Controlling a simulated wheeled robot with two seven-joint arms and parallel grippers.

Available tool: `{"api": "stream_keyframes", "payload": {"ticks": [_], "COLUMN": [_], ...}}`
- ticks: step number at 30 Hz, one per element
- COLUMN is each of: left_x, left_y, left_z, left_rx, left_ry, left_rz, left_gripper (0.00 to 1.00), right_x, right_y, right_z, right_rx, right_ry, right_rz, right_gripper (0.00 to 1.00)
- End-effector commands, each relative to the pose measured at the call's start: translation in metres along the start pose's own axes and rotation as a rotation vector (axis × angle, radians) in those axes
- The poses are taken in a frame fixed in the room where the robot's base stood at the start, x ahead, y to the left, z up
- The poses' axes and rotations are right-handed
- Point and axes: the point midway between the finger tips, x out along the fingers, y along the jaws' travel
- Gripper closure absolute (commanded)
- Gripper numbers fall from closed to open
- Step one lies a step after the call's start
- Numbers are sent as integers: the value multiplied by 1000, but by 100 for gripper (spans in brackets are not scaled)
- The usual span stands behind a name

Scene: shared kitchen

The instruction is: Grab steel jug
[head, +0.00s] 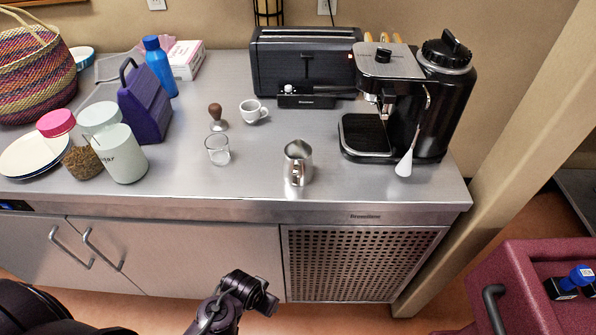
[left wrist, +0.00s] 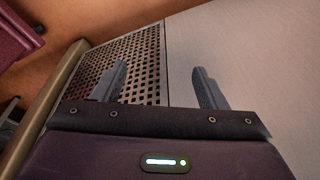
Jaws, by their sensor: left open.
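The steel jug (head: 298,162) stands upright on the steel counter near its front edge, right of the small glass. Its handle faces the front. My left gripper (head: 262,294) is below and in front of the counter, in front of the cabinet doors and apart from the jug. In the left wrist view my left gripper (left wrist: 160,88) is open with nothing between its fingers, facing the cabinet front and perforated panel. The jug is not in the left wrist view. My right gripper is not in view.
A glass (head: 217,149), white cup (head: 253,111) and tamper (head: 217,117) stand left of the jug. A black espresso machine (head: 390,75) stands to its right. A toaster (head: 302,55) is behind. The counter's front edge (head: 200,210) lies between my gripper and the jug.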

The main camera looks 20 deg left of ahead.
Motion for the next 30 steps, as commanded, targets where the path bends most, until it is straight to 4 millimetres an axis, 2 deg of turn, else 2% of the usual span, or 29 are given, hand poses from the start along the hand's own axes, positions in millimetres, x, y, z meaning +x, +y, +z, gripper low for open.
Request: {"api": "stream_keyframes", "payload": {"ticks": [3,10,13,15,21,27,30], "left_x": [-39,-107,-138,-152,-175,-195,-208], "left_y": [-1,4,15,23,36,38,36], "left_z": [-19,-52,-83,-105,-156,-190,-199], "left_rx": [-4,-25,-60,-90,-175,-251,-278], "left_ry": [29,134,272,375,641,908,1046], "left_rz": [-3,1,22,35,28,-57,-136], "left_gripper": [34,34,34,34,34,34,34], "right_x": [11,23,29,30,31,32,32], "right_y": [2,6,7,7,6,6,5], "right_z": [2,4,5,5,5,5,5], "right_rx": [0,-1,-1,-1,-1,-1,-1], "right_ry": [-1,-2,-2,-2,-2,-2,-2], "right_rz": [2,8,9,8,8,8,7], "right_gripper": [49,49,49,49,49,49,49]}}
